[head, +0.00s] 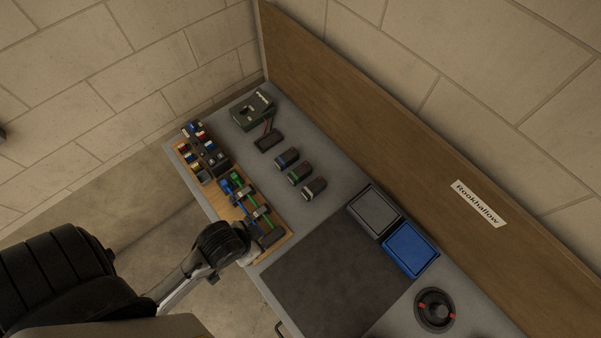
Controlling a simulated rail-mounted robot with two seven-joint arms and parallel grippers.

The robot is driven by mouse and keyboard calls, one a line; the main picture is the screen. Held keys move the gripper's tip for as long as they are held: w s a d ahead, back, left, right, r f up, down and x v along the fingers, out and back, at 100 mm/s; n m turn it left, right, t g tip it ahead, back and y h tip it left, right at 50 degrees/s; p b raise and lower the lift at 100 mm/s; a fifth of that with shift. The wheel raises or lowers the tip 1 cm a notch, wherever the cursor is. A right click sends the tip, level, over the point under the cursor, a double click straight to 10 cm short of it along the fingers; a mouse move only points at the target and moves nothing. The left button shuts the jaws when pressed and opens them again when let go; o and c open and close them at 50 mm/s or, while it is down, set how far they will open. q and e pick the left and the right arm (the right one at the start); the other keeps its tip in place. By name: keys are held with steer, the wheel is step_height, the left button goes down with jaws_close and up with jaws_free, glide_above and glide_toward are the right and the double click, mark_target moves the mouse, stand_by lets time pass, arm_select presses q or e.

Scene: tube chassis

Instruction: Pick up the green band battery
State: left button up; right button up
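Three small dark batteries stand in a diagonal row on the grey bench. The green band battery (300,172) is the middle one. A battery with a blue band (287,158) is on its upper left, and one with a pale band (314,188) is on its lower right. They are apart from each other. My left gripper (243,240) is at the front edge of the bench, by the lower end of the wooden tray and well away from the green band battery. Its fingers cannot be made out. My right gripper is not in view.
A wooden tray (286,238) of coloured parts lies along the bench's front edge. A dark box (251,110) and a dark block (268,141) stand beyond the batteries. A grey bin (374,211), a blue bin (410,249), a dark mat (335,280) and a round black fixture (435,310) are towards the lower right.

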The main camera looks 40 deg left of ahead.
arm_select(q)
steer(key=shift+a, duration=0.1)
stand_by(0.4)
steer(key=o, duration=0.6)
steer(key=shift+d, duration=0.2)
steer(key=shift+o, duration=0.2)
steer(key=shift+a, duration=0.1)
